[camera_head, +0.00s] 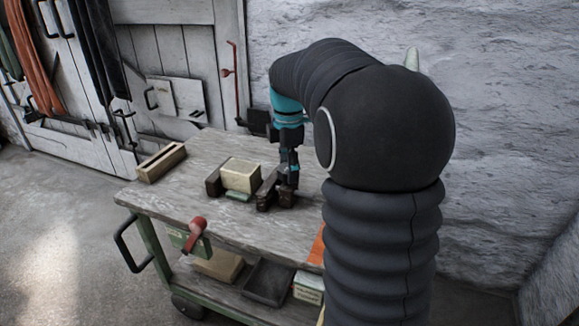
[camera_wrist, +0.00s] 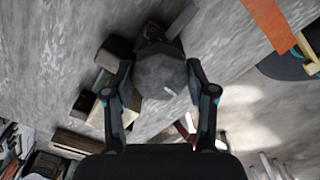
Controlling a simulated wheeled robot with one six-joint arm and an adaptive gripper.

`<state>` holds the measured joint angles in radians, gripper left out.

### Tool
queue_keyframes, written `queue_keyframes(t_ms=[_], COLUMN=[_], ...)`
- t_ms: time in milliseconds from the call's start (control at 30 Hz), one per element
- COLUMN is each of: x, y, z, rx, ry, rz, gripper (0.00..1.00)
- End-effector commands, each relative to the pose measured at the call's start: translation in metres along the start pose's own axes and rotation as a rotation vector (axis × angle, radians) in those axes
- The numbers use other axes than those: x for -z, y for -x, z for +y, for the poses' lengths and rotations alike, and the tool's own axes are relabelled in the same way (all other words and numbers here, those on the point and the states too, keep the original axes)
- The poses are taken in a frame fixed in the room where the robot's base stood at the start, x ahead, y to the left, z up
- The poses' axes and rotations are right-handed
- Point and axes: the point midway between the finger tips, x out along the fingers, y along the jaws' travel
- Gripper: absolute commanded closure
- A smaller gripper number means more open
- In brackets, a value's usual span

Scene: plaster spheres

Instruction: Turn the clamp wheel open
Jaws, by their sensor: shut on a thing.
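The clamp wheel (camera_wrist: 160,76) is a grey, many-sided knob with a small pale mark on its face, seen in the middle of the wrist view. My gripper (camera_wrist: 161,88) has one finger on each side of it and is shut on it. Dark brown blocks of the clamp show behind the wheel. In the head view, my gripper (camera_head: 289,172) points down at the dark clamp (camera_head: 269,191) on the cart top. The wheel itself cannot be made out there.
The worn cart top (camera_head: 180,205) carries a cream block (camera_head: 240,174) left of my gripper and a wooden box (camera_head: 162,162) at the far left. A red-handled part (camera_head: 196,228) sits at the front edge. Bare top lies between them. A rough wall stands behind.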

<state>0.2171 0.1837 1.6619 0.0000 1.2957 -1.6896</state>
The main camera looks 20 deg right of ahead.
Motion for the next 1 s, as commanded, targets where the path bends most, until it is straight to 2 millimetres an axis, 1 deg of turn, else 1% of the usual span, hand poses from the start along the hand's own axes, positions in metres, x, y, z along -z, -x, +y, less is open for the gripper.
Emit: queue_keyframes(t_ms=[300,767,800,900,1000], x=[0.0001,0.0001,0.0001,0.0001,0.0000], y=[-0.0021,-0.0020,-0.0020,-0.0016,-0.0011], z=[-0.0008,-0.0007,-0.0007,-0.0006,-0.0004], rx=[0.005,0.005,0.005,0.004,0.003], ry=[0.097,0.112,0.111,0.111,0.111], rz=[0.001,0.001,0.001,0.001,0.000], gripper=[0.78,0.78,0.41,0.18,0.18])
